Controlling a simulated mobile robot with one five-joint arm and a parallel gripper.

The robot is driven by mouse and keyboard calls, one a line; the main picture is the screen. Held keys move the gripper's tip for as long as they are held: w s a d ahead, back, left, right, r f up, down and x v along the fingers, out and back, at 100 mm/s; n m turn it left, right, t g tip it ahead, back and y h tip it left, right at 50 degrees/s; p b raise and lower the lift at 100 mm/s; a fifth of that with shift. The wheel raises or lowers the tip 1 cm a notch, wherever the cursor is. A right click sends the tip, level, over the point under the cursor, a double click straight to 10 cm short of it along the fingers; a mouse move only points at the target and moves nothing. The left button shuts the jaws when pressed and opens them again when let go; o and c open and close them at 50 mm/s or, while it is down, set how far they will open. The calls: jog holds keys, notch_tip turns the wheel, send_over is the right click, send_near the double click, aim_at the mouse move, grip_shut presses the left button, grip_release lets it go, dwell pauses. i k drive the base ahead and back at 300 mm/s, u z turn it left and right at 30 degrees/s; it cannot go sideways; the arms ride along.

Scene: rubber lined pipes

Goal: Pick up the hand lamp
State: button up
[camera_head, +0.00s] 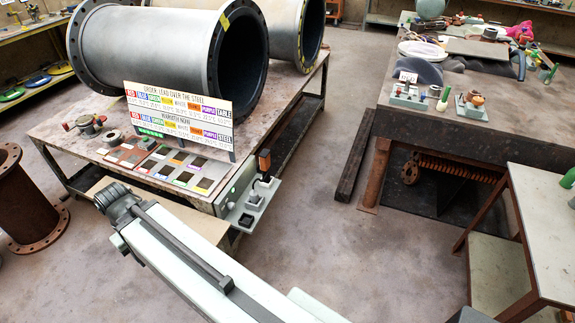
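I cannot tell for sure which thing is the hand lamp. An upright orange and black object (264,161) stands on a grey fixture at the near right corner of the pipe table; it might be the lamp, but it is too small to tell. My arm reaches from the bottom edge up and left, ending in a dark ribbed joint in front of the table's near edge. No gripper fingers show, so I cannot see whether they hold anything.
A table (60,135) at left bears large flanged pipes (150,50), a colour-worded sign (178,117) and sample tiles (160,165). A cluttered workbench (470,150) stands right, a pale table (545,220) nearer. A rusty flanged pipe (25,200) stands far left. Floor between tables is mostly clear.

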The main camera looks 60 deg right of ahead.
aim_at(265, 157)
jog(key=u, duration=1.8)
jog(key=k, duration=1.2)
jog(key=z, duration=0.9)
jog(key=i, duration=1)
jog(key=u, duration=0.05)
